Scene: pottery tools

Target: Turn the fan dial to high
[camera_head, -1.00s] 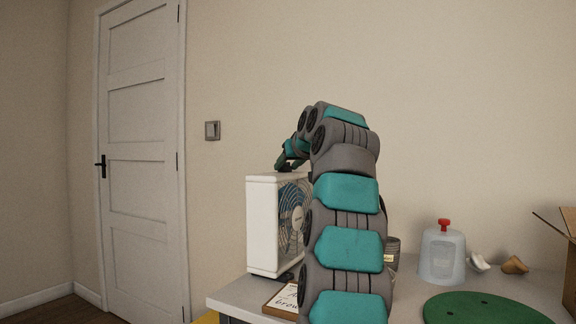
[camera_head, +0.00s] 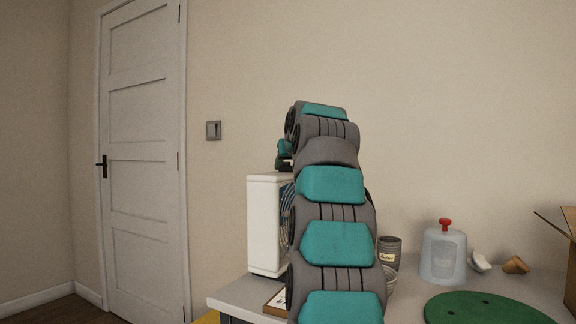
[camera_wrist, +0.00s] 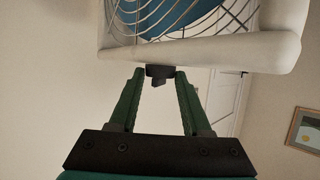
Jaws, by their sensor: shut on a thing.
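The white box fan (camera_head: 263,225) stands on the left part of the table, its grille mostly hidden behind my arm in the head view. In the wrist view the fan's white frame (camera_wrist: 225,52) and wire grille fill the top. The small dark dial (camera_wrist: 160,73) sticks out from the frame's edge. My gripper (camera_wrist: 160,78) has its green fingers on both sides of the dial, with their tips closed on it. In the head view only a bit of my gripper (camera_head: 285,161) shows above the fan's top. The dial's setting cannot be read.
A small framed sign (camera_head: 274,303) lies near the front left edge of the table (camera_head: 235,298). To the right are a grey jar (camera_head: 388,247), a clear container with a red knob (camera_head: 443,258), a green disc (camera_head: 485,309) and a cardboard box (camera_head: 570,250).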

